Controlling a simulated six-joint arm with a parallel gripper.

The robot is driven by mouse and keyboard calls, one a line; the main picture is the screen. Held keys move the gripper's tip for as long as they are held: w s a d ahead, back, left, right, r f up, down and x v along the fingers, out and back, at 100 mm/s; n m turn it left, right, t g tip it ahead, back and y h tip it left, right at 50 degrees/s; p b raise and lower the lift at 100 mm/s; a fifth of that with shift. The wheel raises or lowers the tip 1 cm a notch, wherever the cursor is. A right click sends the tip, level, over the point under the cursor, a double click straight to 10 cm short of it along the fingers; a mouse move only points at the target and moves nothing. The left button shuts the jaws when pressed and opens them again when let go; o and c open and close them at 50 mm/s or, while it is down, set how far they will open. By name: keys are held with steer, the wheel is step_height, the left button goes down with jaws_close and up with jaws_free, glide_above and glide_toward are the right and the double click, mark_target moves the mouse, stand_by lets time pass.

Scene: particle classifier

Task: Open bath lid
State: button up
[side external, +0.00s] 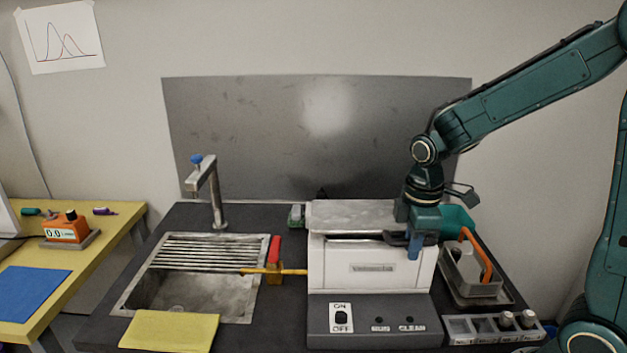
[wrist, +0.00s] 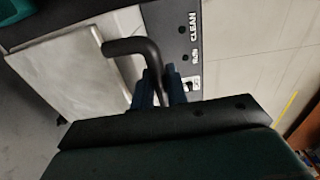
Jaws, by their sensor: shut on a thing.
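The bath (side external: 370,268) is a white box with a dark front panel, right of the sink in the side view. Its grey metal lid (side external: 350,214) lies flat on top and looks closed. It also shows in the wrist view (wrist: 70,80). The lid's black bar handle (wrist: 135,46) runs along the front edge and bends between my fingers. My gripper (wrist: 162,78) is shut on this handle near its right end. In the side view my gripper (side external: 414,247) points down at the bath's front right corner and hides part of the handle.
A sink (side external: 195,285) with a tall tap (side external: 210,190) is at left. A red-handled valve (side external: 274,258) on an orange pipe stands beside the bath. A metal container with an orange handle (side external: 478,255) and a tray of small bottles (side external: 492,328) are close at right.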

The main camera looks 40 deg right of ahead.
steer(key=shift+w+d+r, duration=0.1)
steer(key=shift+r, duration=0.6)
steer(key=shift+w+d+r, duration=0.1)
steer(key=shift+r, duration=0.55)
steer(key=shift+r, duration=0.15)
steer(key=r, duration=0.2)
steer(key=w+d+r, duration=0.1)
steer(key=shift+t+h, duration=0.3)
steer(key=shift+w+d+r, duration=0.2)
steer(key=shift+r, duration=0.3)
steer(key=shift+w+d+r, duration=0.2)
steer(key=shift+r, duration=0.25)
steer(key=shift+w+d+r, duration=0.2)
steer(key=shift+r, duration=0.3)
